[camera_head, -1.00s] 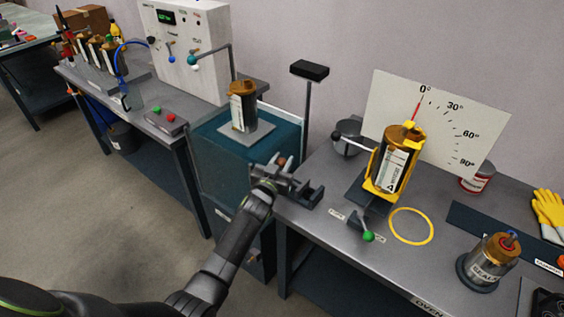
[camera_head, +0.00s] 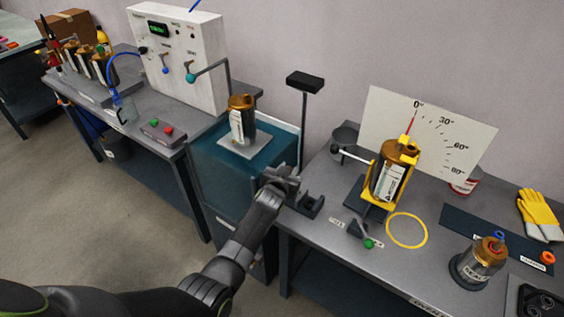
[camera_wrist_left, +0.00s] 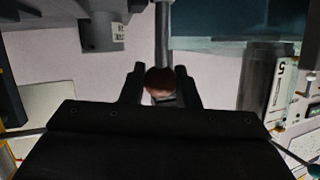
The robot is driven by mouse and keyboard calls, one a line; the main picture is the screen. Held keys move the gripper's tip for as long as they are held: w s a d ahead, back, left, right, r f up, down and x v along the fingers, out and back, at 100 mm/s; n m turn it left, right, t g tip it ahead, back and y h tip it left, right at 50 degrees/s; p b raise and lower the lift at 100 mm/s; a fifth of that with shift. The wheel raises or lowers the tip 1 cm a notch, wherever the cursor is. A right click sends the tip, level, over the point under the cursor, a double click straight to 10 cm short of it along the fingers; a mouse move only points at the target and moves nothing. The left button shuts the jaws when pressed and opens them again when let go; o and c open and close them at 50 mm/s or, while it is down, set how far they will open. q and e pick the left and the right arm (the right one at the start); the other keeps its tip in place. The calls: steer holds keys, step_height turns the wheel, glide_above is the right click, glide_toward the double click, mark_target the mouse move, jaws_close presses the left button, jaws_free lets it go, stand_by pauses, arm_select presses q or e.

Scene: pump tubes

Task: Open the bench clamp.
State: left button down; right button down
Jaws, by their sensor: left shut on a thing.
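The dark bench clamp (camera_head: 309,207) sits at the left end of the right-hand bench. My left gripper (camera_head: 287,177) is just left of and above it in the head view. In the left wrist view, the two dark fingers of my left gripper (camera_wrist_left: 160,85) are shut on a dark red round knob (camera_wrist_left: 160,80) at the end of a grey rod (camera_wrist_left: 162,35). In the head view the gripper hides the knob, and I cannot make out how far apart the clamp jaws are. My right gripper is not in view.
A teal cabinet (camera_head: 215,175) with a brown-capped bottle (camera_head: 241,117) on top stands left of the clamp. A post with a black head (camera_head: 304,79) rises behind. A yellow holder with a bottle (camera_head: 388,178) and a green-knobbed lever (camera_head: 368,243) are to the right.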

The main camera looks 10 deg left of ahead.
arm_select(q)
steer(key=shift+w+d+r+g+p, duration=0.15)
steer(key=shift+w+d+g+p, duration=0.05)
steer(key=shift+w+g+p, duration=0.45)
steer(key=g, duration=0.1)
steer(key=w+f+g, duration=0.1)
steer(key=shift+d+f+m+g+y, duration=0.1)
steer(key=shift+d+m+g+y, duration=0.1)
steer(key=shift+m+g+y, duration=0.2)
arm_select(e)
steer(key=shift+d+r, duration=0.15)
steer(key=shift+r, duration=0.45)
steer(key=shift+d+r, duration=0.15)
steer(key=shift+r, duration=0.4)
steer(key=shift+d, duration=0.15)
arm_select(q)
steer(key=c, duration=1.1)
jaws_free()
steer(key=shift+w, duration=0.1)
steer(key=shift+c, duration=0.2)
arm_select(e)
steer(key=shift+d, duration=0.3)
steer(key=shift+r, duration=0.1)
